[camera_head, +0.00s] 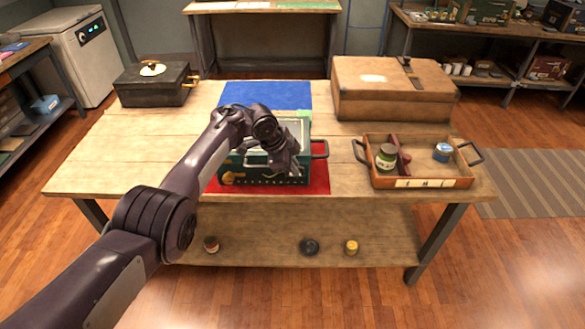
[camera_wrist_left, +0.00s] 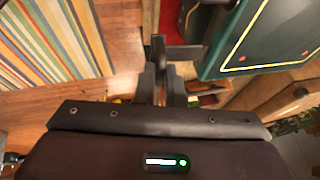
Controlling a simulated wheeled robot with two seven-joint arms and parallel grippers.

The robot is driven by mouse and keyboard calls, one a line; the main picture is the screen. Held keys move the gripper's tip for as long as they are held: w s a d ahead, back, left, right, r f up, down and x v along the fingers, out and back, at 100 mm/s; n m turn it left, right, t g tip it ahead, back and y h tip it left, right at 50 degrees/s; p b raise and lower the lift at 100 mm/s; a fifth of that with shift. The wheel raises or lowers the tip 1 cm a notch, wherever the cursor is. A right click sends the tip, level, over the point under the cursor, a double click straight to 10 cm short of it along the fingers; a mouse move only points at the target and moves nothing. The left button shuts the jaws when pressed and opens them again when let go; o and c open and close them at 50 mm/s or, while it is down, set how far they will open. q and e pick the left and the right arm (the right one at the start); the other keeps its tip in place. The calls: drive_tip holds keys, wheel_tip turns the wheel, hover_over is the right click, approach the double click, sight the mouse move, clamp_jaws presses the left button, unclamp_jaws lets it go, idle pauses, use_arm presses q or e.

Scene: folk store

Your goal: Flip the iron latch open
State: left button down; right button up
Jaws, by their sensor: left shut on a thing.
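A dark green box (camera_head: 232,176) with gold trim stands on a red mat (camera_head: 318,184) at the table's front middle. Its green side (camera_wrist_left: 262,42) also shows at the upper right of the left wrist view. My left gripper (camera_head: 291,169) is at the box's front right part and hides some of it. In the left wrist view, my left gripper's fingers (camera_wrist_left: 163,85) are close together at a dark metal piece (camera_wrist_left: 184,52) beside the box. It looks like the iron latch, though its shape is partly hidden. My right gripper is not in view.
A wooden tray (camera_head: 425,182) with jars stands to the right. A brown chest (camera_head: 390,105) is at the back right and a black case (camera_head: 150,90) at the back left. A blue mat (camera_head: 262,94) lies behind the green box. The table's left front is clear.

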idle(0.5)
use_arm(q)
drive_tip(key=c, duration=1.5)
unclamp_jaws()
drive_tip(key=shift+w, duration=0.1)
drive_tip(key=p+v, duration=0.1)
drive_tip(key=v, duration=0.6)
drive_tip(key=shift+r, duration=0.35)
drive_tip(key=shift+a, duration=0.1)
